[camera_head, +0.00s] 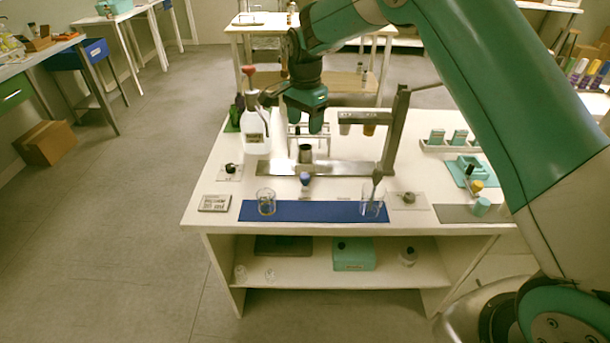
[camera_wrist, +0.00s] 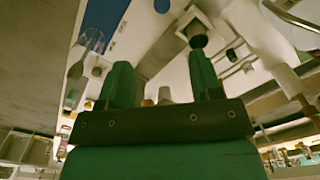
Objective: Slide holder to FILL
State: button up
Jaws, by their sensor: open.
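A dark metal cup (camera_head: 305,154), which looks like the holder, stands upright on the long metal rail plate (camera_head: 345,168) in the head view. A dark round cup on a pale square plate (camera_wrist: 190,20) in the wrist view may be the same holder, beyond the right fingertip. My gripper (camera_head: 304,124) points down above and behind the cup, beside the stand's arm. Its green fingers also show in the wrist view (camera_wrist: 160,65), spread apart with nothing clearly held between them. Whether a finger touches the holder is unclear. I cannot read a FILL mark.
A metal post (camera_head: 394,130) with an arm carrying small cups (camera_head: 369,129) rises right of the gripper. A white bottle (camera_head: 255,130) with a red top stands close left. Two glass beakers (camera_head: 266,202) (camera_head: 372,205) stand on the blue mat (camera_head: 318,212) in front.

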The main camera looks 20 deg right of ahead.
aim_at(305, 176)
jog(key=f+p, duration=0.1)
jog(key=f, duration=0.5)
jog(key=f+p, duration=0.1)
jog(key=f, duration=1.1)
jog(key=shift+w+d+p, duration=0.1)
jog(key=shift+w+p, duration=0.15)
jog(key=shift+p, duration=0.15)
